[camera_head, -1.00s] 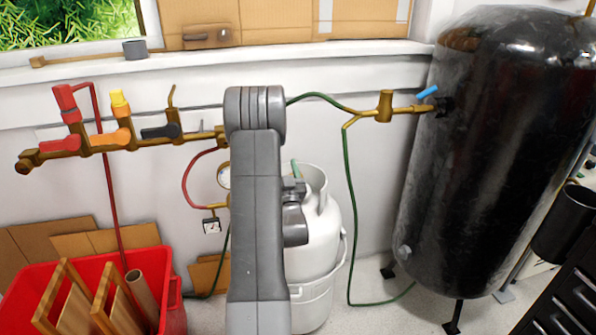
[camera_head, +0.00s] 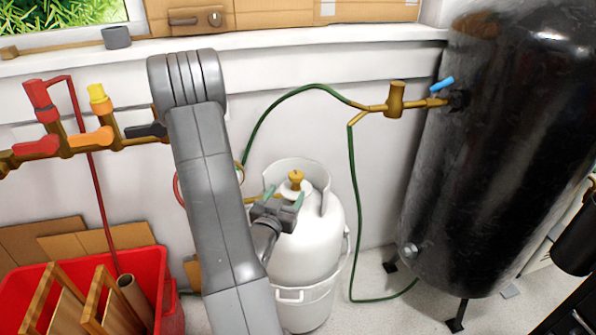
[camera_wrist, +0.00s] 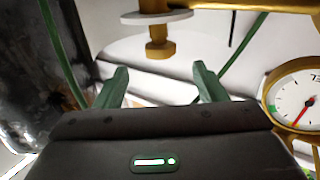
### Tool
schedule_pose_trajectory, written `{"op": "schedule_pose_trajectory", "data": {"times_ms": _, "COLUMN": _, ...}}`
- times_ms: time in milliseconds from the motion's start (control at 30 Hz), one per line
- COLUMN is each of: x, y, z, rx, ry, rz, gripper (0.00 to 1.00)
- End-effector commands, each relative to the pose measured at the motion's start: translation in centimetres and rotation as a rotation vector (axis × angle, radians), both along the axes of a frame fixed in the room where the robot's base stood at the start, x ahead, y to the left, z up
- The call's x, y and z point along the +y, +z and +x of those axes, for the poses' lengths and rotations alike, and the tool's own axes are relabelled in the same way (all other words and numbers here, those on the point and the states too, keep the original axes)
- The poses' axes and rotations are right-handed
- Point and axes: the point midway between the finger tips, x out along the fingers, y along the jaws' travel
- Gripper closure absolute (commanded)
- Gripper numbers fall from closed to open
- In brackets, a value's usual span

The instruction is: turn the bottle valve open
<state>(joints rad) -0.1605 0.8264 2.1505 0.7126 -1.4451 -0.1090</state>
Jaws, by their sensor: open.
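My gripper (camera_head: 284,195), with green fingers, is in front of the knob and slightly lower in the picture. The fingers are apart, with nothing between them. In the wrist view my open fingers (camera_wrist: 160,68) point toward a brass fitting (camera_wrist: 158,48) with a pale disc, above and beyond the tips. I cannot tell whether they touch anything. My arm hides part of the bottle's left side.
A gauge (camera_wrist: 297,95) is close to the right finger in the wrist view. A green hose (camera_head: 352,220) hangs right of the bottle. A black tank (camera_head: 490,170) stands at the right. A red crate (camera_head: 165,285) is at lower left, below a brass manifold (camera_head: 70,150).

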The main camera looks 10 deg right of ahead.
Motion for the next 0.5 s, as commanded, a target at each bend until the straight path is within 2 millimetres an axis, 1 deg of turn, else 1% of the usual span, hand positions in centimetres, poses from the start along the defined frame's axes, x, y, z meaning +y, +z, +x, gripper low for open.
{"op": "schedule_pose_trajectory", "data": {"times_ms": 33, "x": -0.7, "y": 0.1, "z": 0.9, "rx": -0.004, "ry": -0.006, "rz": 0.002, "gripper": 0.35}}
{"op": "schedule_pose_trajectory", "data": {"times_ms": 100, "x": -1.6, "y": 0.1, "z": 2.3, "rx": -0.003, "ry": -0.006, "rz": 0.002, "gripper": 0.35}}
{"op": "schedule_pose_trajectory", "data": {"times_ms": 300, "x": -3.7, "y": 0.1, "z": 5.9, "rx": -0.003, "ry": -0.003, "rz": 0.001, "gripper": 0.35}}
{"op": "schedule_pose_trajectory", "data": {"times_ms": 500, "x": -5.2, "y": 0.0, "z": 8.5, "rx": -0.003, "ry": -0.001, "rz": 0.002, "gripper": 0.35}}
